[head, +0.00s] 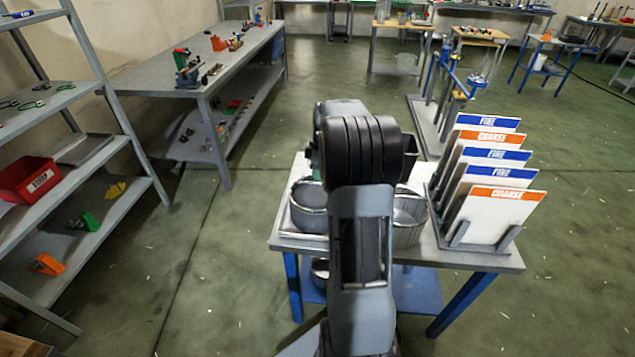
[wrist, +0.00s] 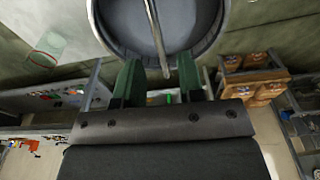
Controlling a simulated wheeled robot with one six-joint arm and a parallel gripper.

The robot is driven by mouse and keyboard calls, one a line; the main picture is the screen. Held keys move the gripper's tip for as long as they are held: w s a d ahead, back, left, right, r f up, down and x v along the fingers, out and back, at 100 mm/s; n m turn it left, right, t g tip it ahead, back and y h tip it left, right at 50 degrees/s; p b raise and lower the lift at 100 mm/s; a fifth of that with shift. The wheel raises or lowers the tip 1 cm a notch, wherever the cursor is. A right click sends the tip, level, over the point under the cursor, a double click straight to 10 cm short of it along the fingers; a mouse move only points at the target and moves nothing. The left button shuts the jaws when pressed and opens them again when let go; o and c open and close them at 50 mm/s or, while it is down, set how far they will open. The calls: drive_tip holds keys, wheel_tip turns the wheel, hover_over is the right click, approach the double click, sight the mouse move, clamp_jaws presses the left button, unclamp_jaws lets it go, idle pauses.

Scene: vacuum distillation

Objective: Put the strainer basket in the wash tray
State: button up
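Two round grey metal vessels stand on a small blue-legged table, a left one (head: 308,207) and a right one (head: 409,218), on either side of my arm. I cannot tell for sure which is the strainer basket. In the wrist view a round grey vessel (wrist: 115,22) with a thin bar across its mouth fills the top, just beyond my gripper (wrist: 157,78). Its green fingers are apart, and the bar's end shows between them without clear contact. My arm hides the fingertips in the head view. No wash tray is clearly identifiable; a flat grey tray (head: 84,149) lies on the left shelf.
A rack of upright FINE and COARSE panels (head: 497,213) stands at the table's right. A red bin (head: 27,180) sits on the left shelving. A long workbench (head: 215,68) holds tools at the back left. Open green floor lies between shelving and table.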

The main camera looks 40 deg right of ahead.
wheel_tip(320, 180, up, 5)
drive_tip(key=s+a+r+m+t, duration=0.1)
drive_tip(key=s+a+r+m, duration=0.15)
drive_tip(key=a, duration=0.45)
drive_tip(key=s+a+r+m, duration=0.1)
drive_tip(key=s+a+r, duration=0.15)
drive_tip(key=a, duration=0.35)
drive_tip(key=s+a+f+m+t, duration=0.1)
drive_tip(key=s+a+f+m, duration=0.1)
drive_tip(key=s+a, duration=0.3)
drive_tip(key=s+a+f+m+h, duration=0.1)
drive_tip(key=s+a+f+m, duration=0.1)
drive_tip(key=s+a, duration=0.4)
drive_tip(key=shift+s+f+m+t, duration=0.4)
drive_tip(key=shift+s+m, duration=0.3)
drive_tip(key=shift+m, duration=0.15)
